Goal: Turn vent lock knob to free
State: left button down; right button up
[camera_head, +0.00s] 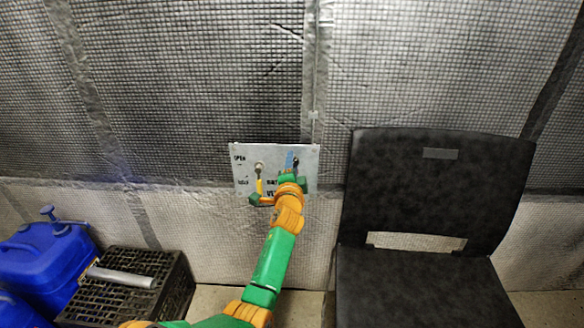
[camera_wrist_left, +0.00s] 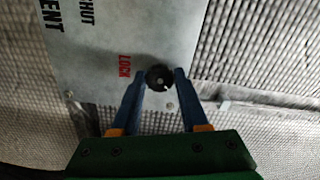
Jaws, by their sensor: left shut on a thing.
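The vent lock knob (camera_wrist_left: 160,77) is a small round black knob on the grey metal panel (camera_wrist_left: 95,62), beside the red word LOCK. It has a small light mark on its face; I cannot tell its exact setting. My left gripper (camera_wrist_left: 158,84) has its two blue fingers shut on the knob, one on each side. In the head view the panel (camera_head: 275,158) is on the wall, and my left gripper (camera_head: 292,165) reaches its right part, largely covering the knob. My right gripper is not in view.
A yellow-handled lever (camera_head: 259,184) is on the panel's left part, close to my left wrist. A black chair (camera_head: 420,200) stands close on the right. A black crate (camera_head: 165,290) and blue jerrycans (camera_head: 45,258) stand at lower left.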

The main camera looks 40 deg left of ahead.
pick_arm(q)
jog(key=shift+n+b, duration=0.45)
jog(key=shift+n, duration=3.65)
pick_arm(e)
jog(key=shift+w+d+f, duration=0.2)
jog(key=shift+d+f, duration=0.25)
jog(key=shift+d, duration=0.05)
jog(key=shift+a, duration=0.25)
pick_arm(q)
jog(key=shift+c, duration=2.1)
grip_release()
